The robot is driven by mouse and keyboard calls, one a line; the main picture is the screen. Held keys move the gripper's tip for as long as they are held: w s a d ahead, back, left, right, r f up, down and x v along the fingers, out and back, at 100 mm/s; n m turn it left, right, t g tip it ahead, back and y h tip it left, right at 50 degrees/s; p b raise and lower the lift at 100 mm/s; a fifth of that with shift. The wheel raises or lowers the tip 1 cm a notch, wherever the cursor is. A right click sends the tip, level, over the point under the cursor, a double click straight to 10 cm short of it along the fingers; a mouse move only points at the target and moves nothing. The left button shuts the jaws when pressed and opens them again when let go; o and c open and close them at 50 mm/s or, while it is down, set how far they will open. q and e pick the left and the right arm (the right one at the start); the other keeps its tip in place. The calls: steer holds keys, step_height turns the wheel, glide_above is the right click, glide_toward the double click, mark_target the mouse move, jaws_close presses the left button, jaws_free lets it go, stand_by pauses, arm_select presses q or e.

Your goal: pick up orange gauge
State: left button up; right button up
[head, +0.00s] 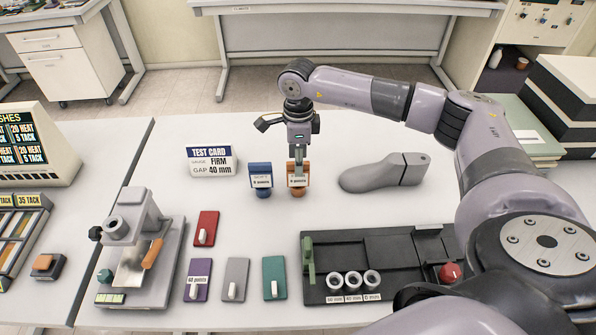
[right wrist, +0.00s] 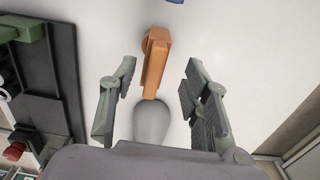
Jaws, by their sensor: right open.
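The orange gauge (head: 298,190) stands on the white table beside a blue gauge (head: 261,178), with a small label on its front. My right gripper (head: 299,153) is directly above the orange gauge in the head view, pointing down. In the right wrist view the right gripper (right wrist: 161,75) is open, its two fingers apart. The orange gauge (right wrist: 155,62) shows between and just beyond the fingertips, nearer the left finger. I cannot tell whether a finger touches it. My left gripper is not in view.
A grey shoe last (head: 375,177) lies right of the gauges. A test card (head: 211,162) stands left. A grey test device (head: 140,265) stands at front left.

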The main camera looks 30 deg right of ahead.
steer(key=f+p, duration=0.1)
steer(key=f, duration=0.2)
steer(key=f+p, duration=0.1)
steer(key=shift+s+a+f+p, duration=0.15)
steer(key=shift+s+a+p, duration=0.05)
steer(key=shift+s+p, duration=0.15)
steer(key=shift+w+f, duration=0.1)
steer(key=shift+f, duration=0.3)
steer(key=shift+c, duration=0.2)
jaws_close()
